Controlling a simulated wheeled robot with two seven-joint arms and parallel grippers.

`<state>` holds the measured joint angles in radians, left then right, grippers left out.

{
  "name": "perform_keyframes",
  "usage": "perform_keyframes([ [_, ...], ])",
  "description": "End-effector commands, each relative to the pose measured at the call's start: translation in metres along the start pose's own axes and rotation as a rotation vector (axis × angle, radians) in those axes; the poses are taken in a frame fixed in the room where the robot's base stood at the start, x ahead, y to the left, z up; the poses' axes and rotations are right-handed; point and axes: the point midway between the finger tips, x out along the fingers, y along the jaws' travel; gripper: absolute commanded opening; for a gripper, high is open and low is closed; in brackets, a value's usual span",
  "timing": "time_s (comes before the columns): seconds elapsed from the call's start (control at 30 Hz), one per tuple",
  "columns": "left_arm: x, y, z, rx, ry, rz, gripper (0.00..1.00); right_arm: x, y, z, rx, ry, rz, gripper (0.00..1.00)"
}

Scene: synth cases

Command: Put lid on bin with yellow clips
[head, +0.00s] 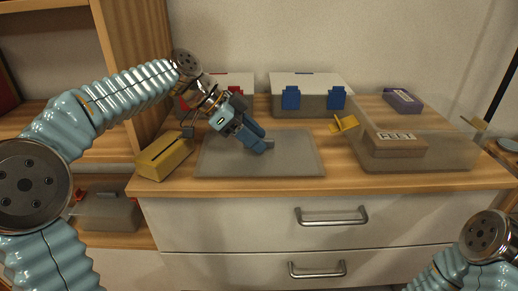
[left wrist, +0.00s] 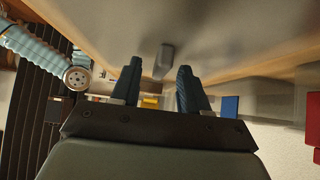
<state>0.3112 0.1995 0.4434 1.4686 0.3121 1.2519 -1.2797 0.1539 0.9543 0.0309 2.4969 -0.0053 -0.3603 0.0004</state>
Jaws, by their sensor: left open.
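The bin with yellow clips (head: 455,153) is a see-through grey box at the right of the counter, with no lid on it. One yellow clip (head: 345,123) sticks out on its left side and another (head: 474,123) on its right. A brown labelled box (head: 396,144) lies inside it. A flat grey lid (head: 225,162) lies on the counter left of the bin. My left gripper (head: 263,147) is open above the lid, fingers pointing down and right. A small grey handle (left wrist: 164,60) shows beyond its fingers (left wrist: 157,90) in the left wrist view. My right gripper is out of view.
Behind the lid stand a lidded bin with blue clips (head: 312,103) and one with red clips (head: 235,82). A yellow box (head: 164,158) lies left of the lid. A purple box (head: 402,101) is at the back right. Drawers with handles (head: 331,216) are below the counter.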

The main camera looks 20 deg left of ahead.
Motion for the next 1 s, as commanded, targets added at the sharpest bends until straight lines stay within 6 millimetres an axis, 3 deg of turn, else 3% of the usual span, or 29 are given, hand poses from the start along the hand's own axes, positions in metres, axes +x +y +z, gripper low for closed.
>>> perform_keyframes([
  [0.07, 0.000, 0.000, 0.000, 0.000, 0.000, 0.000, 0.43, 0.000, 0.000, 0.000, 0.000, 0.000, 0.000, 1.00],
  [0.3, 0.000, 0.000, 0.000, 0.000, 0.000, 0.000, 0.06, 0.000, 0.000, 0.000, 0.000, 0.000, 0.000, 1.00],
  [0.37, 0.000, 0.000, 0.000, 0.000, 0.000, 0.000, 0.00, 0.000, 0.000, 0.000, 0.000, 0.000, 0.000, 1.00],
  [0.77, -0.003, 0.000, -0.003, 0.001, 0.001, -0.001, 0.00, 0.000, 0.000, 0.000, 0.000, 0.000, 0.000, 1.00],
  [1.0, -0.025, 0.000, -0.026, 0.005, 0.002, -0.002, 0.00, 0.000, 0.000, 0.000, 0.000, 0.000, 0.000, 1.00],
])
